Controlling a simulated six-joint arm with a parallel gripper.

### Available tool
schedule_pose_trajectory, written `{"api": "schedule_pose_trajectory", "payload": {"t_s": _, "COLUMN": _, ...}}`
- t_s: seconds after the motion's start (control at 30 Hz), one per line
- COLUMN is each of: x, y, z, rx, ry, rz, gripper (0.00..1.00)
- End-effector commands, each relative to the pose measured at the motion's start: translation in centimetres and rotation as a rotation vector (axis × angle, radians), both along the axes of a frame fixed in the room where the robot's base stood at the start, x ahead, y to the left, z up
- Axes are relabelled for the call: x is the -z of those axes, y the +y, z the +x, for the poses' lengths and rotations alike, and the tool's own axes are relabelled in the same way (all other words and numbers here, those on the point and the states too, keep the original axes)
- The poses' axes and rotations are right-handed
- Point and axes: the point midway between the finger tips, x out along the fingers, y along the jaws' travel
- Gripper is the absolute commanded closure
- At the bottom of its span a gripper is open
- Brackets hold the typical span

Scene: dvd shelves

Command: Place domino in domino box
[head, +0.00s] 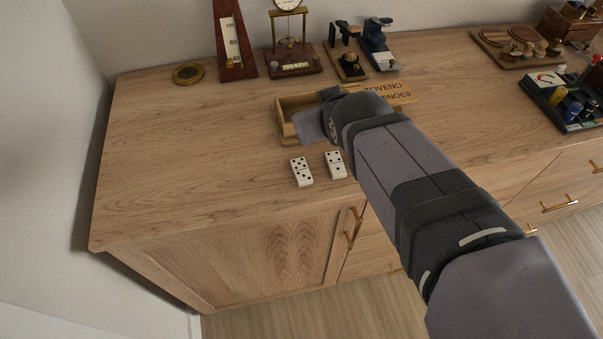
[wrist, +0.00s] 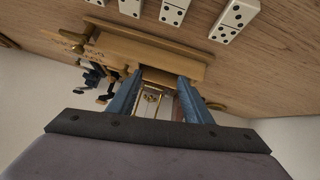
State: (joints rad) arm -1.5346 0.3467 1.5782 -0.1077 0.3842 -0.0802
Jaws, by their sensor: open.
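White dominoes with black pips lie on the wooden cabinet top. Two show in the head view, the left one (head: 301,171) and the right one (head: 335,164), in front of the domino box. The wrist view shows dominoes (wrist: 235,18) (wrist: 173,11) along its top edge, some cut off. The wooden domino box (head: 296,102) is partly covered by my arm; it also shows in the wrist view (wrist: 150,48). My gripper (wrist: 161,76) is open at the box, with nothing seen between its blue-grey fingers. My arm hides most of it in the head view.
A lettered wooden lid (head: 388,92) lies right of the box. Behind stand a metronome (head: 231,45), a clock (head: 288,45) and small instruments (head: 376,47). A brass disc (head: 188,74) lies back left. A dark tray of parts (head: 563,100) is at right. The cabinet top's left is clear.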

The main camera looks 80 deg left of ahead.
Motion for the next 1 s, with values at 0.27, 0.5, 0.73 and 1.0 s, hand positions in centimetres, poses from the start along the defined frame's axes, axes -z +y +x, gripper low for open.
{"api": "schedule_pose_trajectory", "payload": {"t_s": 0.27, "x": -0.2, "y": -3.7, "z": -2.9, "rx": 0.028, "ry": 0.079, "rz": -0.24, "gripper": 0.55}}
{"api": "schedule_pose_trajectory", "payload": {"t_s": 0.5, "x": -1.1, "y": -7.3, "z": -4.9, "rx": 0.028, "ry": 0.122, "rz": -0.395, "gripper": 0.55}}
{"api": "schedule_pose_trajectory", "payload": {"t_s": 0.73, "x": -1.5, "y": -8.4, "z": -5.5, "rx": 0.026, "ry": 0.132, "rz": -0.439, "gripper": 0.55}}
{"api": "schedule_pose_trajectory", "payload": {"t_s": 1.0, "x": 0.2, "y": -7.8, "z": -5.5, "rx": 0.026, "ry": 0.132, "rz": -0.441, "gripper": 0.55}}
